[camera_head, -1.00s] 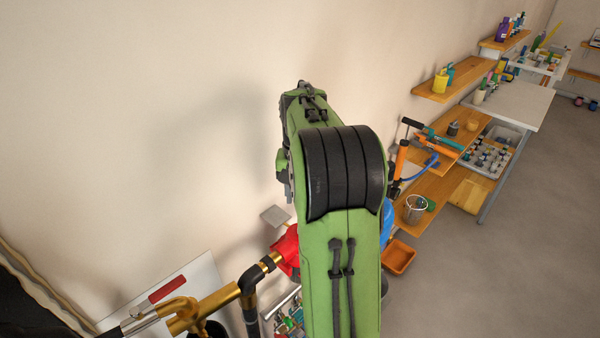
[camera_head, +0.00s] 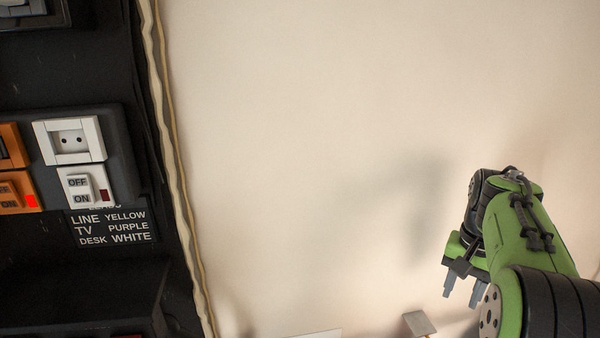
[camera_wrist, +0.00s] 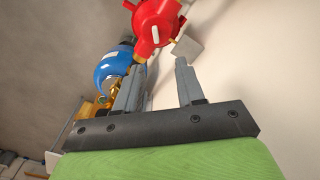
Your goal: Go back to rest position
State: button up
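My gripper (camera_head: 461,290) shows at the lower right of the head view, hanging from my green arm in front of the beige wall. In the wrist view my gripper (camera_wrist: 158,85) has its two grey fingers apart, with nothing between them. A red part (camera_wrist: 155,20) with a brass fitting is beyond the fingertips. A blue rounded vessel (camera_wrist: 113,66) is to the left, partly hidden by the left finger.
At the left of the head view is a black panel (camera_head: 80,290) with a white socket (camera_head: 72,139) and switches. Cables (camera_head: 172,150) run down its edge. A small grey plate (camera_head: 419,323) is near the gripper. The wall between is bare.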

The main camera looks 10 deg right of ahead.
jog(key=s+a+r+n+t, duration=0.2)
jog(key=s+a+n, duration=0.1)
jog(key=a, duration=0.7)
jog(key=s+a+f+n+t+b, duration=0.1)
jog(key=s+a+f+n, duration=0.2)
jog(key=s+a, duration=0.3)
jog(key=s+a+f+n+t, duration=0.2)
jog(key=s+a+f+n, duration=0.1)
jog(key=s+a, duration=0.3)
jog(key=shift+s+b, duration=0.35)
jog(key=shift+s, duration=0.35)
dwell(5.1)
